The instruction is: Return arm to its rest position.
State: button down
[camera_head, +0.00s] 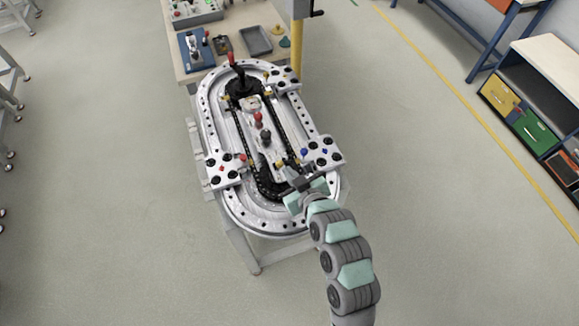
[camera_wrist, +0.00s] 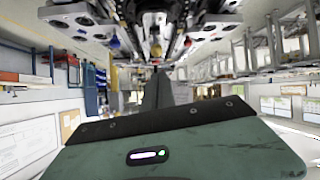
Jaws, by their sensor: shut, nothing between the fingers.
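My gripper (camera_head: 288,174) is over the near end of the oval ring track (camera_head: 262,222) in the head view, close to the right-hand plate. Its fingers are small and partly dark against the track there. In the wrist view my gripper (camera_wrist: 156,74) shows as a dark finger shape beyond a green housing, shut with nothing held. I cannot tell whether it touches the track. My arm reaches in from the bottom right of the head view, bent in several grey and green segments.
The track carries plates with black knobs (camera_head: 326,150) and a red-handled lever (camera_head: 232,60). A workbench (camera_head: 181,72) with trays stands behind it, beside a yellow post (camera_head: 297,50). Shelving with bins (camera_head: 533,132) is at the right. Open floor (camera_head: 440,220) lies around.

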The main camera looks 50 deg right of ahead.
jog(key=shift+s+a+r, duration=0.1)
jog(key=shift+s+r, duration=0.1)
jog(key=shift+r, duration=0.05)
jog(key=shift+w, duration=0.1)
dwell(0.4)
